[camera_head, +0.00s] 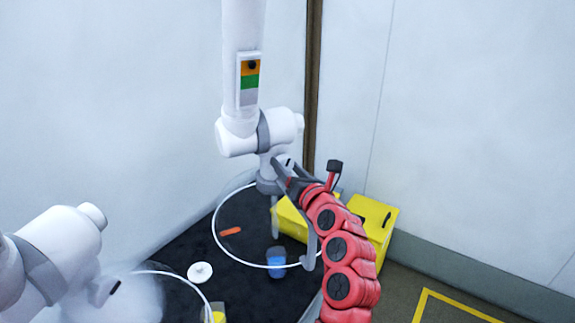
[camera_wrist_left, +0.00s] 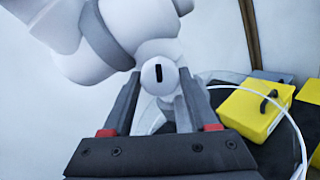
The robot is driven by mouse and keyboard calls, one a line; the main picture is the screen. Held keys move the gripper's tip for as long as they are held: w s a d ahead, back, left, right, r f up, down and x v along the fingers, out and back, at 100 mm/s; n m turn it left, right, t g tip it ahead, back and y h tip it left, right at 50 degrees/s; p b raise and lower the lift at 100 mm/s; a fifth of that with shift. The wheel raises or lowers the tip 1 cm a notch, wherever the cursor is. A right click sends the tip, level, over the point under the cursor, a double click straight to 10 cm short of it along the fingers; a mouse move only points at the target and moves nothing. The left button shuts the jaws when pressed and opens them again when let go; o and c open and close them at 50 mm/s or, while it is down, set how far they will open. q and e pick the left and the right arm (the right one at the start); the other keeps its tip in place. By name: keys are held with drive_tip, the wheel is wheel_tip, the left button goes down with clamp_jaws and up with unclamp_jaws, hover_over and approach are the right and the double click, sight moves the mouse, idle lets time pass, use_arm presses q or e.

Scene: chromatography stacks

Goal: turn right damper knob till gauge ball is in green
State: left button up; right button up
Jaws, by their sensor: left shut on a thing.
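The right extraction arm's white duct (camera_head: 243,30) carries a gauge (camera_head: 249,82) with orange, green and grey bands from top to bottom. The black gauge ball (camera_head: 252,65) sits in the orange band, above the green. The right damper knob is a small white round end with a black mark, on the joint below the gauge; it shows clearly in the left wrist view (camera_wrist_left: 158,79). My left gripper (camera_head: 283,167) is at this knob, with its grey fingers on either side, shut on it. In the head view the fingers partly hide the knob. My right gripper is out of view.
A second white extraction arm (camera_head: 62,232) stands at lower left, with whitish haze around its hood. Clear hoods with white rims hang over a black surface (camera_head: 245,258). Yellow boxes (camera_head: 372,222), a blue item (camera_head: 276,262), an orange item (camera_head: 230,231) and a white disc (camera_head: 200,272) lie below.

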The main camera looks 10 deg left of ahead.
use_arm(q)
drive_tip(key=o, duration=1.4)
drive_tip(key=shift+s+d+f+b, duration=0.15)
drive_tip(key=shift+s+d+b, duration=0.15)
drive_tip(key=shift+s+d, duration=0.05)
drive_tip(key=shift+b+v, duration=2.85)
drive_tip(key=shift+v, duration=5.35)
